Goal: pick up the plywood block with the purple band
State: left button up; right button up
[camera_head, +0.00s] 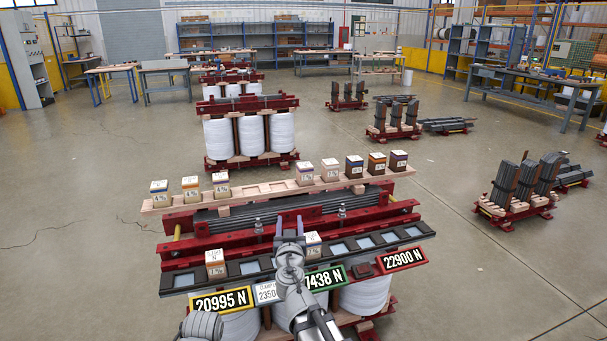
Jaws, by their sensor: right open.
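A light plywood block with a purple band (304,172) stands upright in the long wooden rack (262,190), right of the rack's empty slots. A pale block with a pinkish band (330,169) stands just right of it. My right gripper (289,224) is open, its two fingers pointing away from me over the dark slotted tray. It is apart from the purple-banded block, which lies beyond it and slightly right. Nothing shows between the fingers. My left gripper is not in view.
Other banded blocks stand at the rack's left end, and darker ones (377,165) at its right. Force labels (222,300) hang below. Dark clamped bars lie between rack and tray.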

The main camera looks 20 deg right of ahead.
aim_at(305, 172)
jog(key=i+l+u, duration=0.1)
jog(key=l, duration=0.25)
jog(key=i+l+u, duration=0.1)
jog(key=l, duration=0.3)
jog(key=i+l+u, duration=0.1)
jog(key=l, duration=0.25)
jog(key=i+l+u, duration=0.1)
jog(key=l, duration=0.3)
jog(key=i+l+u, duration=0.1)
jog(key=l, duration=0.3)
jog(key=i, duration=0.05)
